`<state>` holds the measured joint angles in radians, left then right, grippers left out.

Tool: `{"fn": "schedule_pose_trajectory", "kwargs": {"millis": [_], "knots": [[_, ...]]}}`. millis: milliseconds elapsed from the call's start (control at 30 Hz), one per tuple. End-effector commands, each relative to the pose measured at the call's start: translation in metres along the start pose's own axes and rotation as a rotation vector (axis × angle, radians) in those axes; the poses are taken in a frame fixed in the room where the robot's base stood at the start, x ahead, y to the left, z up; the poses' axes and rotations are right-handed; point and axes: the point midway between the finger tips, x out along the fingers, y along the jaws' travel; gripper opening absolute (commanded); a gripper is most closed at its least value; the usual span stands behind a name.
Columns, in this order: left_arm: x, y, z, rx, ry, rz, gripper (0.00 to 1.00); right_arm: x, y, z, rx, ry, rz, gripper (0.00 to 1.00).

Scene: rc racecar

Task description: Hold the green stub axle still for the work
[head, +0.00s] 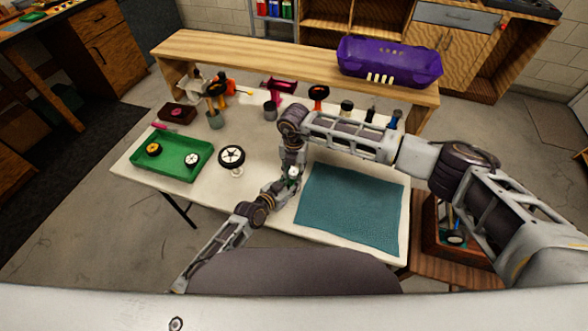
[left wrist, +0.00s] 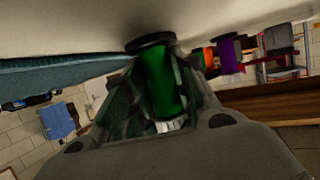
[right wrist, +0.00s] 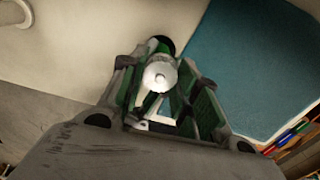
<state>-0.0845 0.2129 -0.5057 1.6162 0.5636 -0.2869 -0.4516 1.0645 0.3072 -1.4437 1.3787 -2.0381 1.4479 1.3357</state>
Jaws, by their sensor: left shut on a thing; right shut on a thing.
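The green stub axle (left wrist: 162,85) is a green cylinder between the fingers of my left gripper (left wrist: 165,100), with a dark disc at its far end. My left gripper (head: 282,187) is shut on it, low over the table beside the mat. My right gripper (head: 292,160) comes down from above and meets the left one there. In the right wrist view a pale round-ended metal piece (right wrist: 160,75) sits between the fingers of my right gripper (right wrist: 162,92), which is shut. Dark green shows behind that piece. The fingers hide much of the contact.
A teal mat (head: 352,205) lies right of the grippers. A black-tyred wheel (head: 232,155) stands left of them. A green tray (head: 180,170) with wheels is further left.

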Motion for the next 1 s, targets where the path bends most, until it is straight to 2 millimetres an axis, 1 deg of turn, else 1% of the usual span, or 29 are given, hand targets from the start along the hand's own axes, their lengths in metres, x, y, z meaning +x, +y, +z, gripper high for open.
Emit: {"fn": "schedule_pose_trajectory", "kwargs": {"millis": [700, 1000], "knots": [[-0.0002, 0.0003, 0.0013, 0.0, -0.003, 0.001, 0.01, -0.0002, -0.0002, 0.0006, 0.592, -0.001, 0.0, 0.08], [-0.0002, 0.0003, 0.0013, 0.0, -0.003, 0.001, 0.01, -0.0004, -0.0001, 0.0008, 0.797, -0.001, 0.001, 0.08]]}}
